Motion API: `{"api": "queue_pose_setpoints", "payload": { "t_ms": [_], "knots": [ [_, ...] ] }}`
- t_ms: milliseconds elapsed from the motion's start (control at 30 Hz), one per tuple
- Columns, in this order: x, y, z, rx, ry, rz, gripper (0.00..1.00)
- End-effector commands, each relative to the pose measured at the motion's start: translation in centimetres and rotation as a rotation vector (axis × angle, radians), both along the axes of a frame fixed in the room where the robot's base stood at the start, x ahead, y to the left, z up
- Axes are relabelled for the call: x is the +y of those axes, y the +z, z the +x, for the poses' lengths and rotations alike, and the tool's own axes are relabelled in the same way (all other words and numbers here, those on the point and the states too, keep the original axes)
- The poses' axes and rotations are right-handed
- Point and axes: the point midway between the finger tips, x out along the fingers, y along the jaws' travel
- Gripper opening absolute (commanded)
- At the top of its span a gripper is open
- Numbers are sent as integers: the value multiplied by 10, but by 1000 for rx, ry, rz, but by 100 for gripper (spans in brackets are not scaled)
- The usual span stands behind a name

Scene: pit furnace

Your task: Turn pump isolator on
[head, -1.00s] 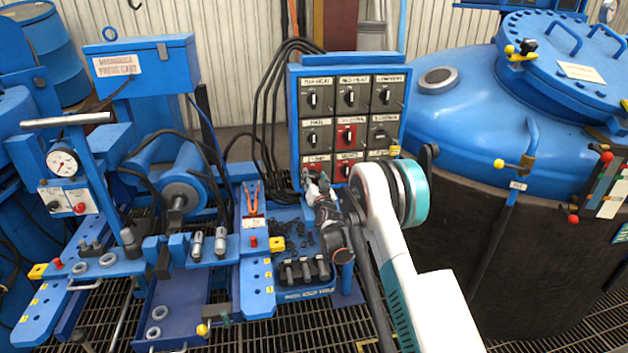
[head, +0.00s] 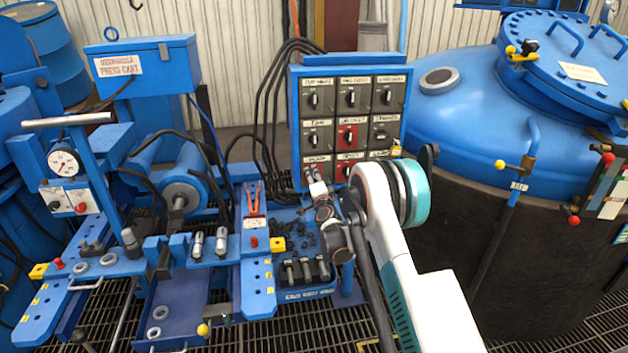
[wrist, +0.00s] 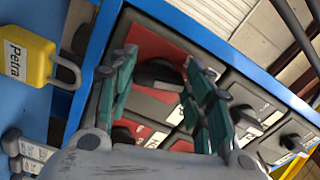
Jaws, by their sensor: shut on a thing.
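The grey switch panel (head: 334,100) in a blue frame carries rows of black rotary knobs. The pump isolator is the red-plated switch (head: 312,162) at its lower left, mostly hidden by my gripper (head: 313,180) in the head view. In the wrist view, the isolator's red plate (wrist: 145,45) and black knob (wrist: 160,74) show at the panel's corner. My gripper (wrist: 163,68) has a green-padded finger on each side of this knob and is shut on it. The knob's exact angle against its marks is hard to read.
Other red-plated switches (head: 347,136) sit close by on the panel. A yellow padlock marked Petra (wrist: 28,57) hangs beside it in the wrist view. Blue benches with tools (head: 258,275) lie below left, and a large furnace vessel (head: 470,110) stands right.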

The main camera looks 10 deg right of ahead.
Motion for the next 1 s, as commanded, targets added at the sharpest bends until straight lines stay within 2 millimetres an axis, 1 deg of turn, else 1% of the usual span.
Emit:
{"api": "queue_pose_setpoints", "payload": {
  "t_ms": [200,400,633,1000],
  "knots": [
    [0,0,0,1,0,153,22],
    [0,0,0,1,0,245,22],
    [0,0,-1,1,-1,293,22],
    [0,0,-1,0,0,302,22]
  ]
}}
